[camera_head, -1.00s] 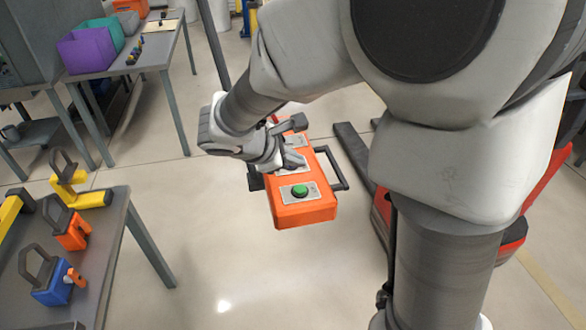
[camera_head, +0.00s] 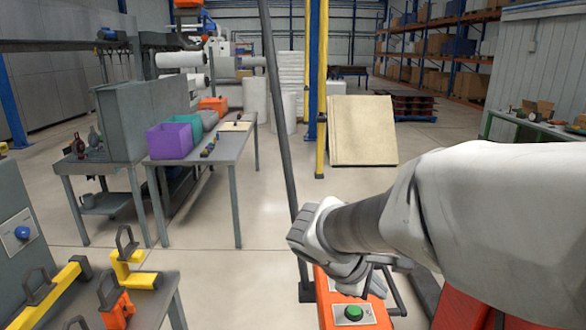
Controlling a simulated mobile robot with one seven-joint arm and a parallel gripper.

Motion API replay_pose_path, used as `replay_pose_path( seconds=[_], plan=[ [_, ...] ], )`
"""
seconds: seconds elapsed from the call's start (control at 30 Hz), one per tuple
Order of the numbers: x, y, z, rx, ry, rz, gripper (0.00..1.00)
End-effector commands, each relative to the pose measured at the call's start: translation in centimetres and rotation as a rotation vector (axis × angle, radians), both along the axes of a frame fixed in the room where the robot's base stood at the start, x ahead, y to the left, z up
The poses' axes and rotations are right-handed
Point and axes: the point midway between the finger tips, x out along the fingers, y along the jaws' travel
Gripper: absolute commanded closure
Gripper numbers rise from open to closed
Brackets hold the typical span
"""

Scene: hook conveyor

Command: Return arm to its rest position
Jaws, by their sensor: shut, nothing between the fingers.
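My arm reaches in from the right in the head view, bent toward the middle. My gripper (camera_head: 376,273) is at its end, low in the picture, just above an orange control box (camera_head: 352,312) with a green button (camera_head: 354,313). The fingers are small and partly hidden by the wrist. The gripper is shut and holds nothing. I cannot tell whether it touches the box.
A front-left table (camera_head: 160,308) holds yellow, orange and other hook-handled parts. Behind it, a grey table (camera_head: 222,150) carries a purple bin (camera_head: 170,141) and a teal bin. A dark pole (camera_head: 277,110) rises left of my wrist. Open floor lies between.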

Motion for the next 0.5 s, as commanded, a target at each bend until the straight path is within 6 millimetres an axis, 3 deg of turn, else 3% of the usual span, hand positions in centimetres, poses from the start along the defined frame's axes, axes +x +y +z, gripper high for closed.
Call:
replay_pose_path(
  seconds=[0.2, 0.5],
  plan=[
    [-6.2, -1.3, 2.3, 0.278, -0.150, -0.310, 1.00],
    [-12.3, 0.3, 3.8, 0.711, -0.334, -0.655, 1.00]
  ],
)
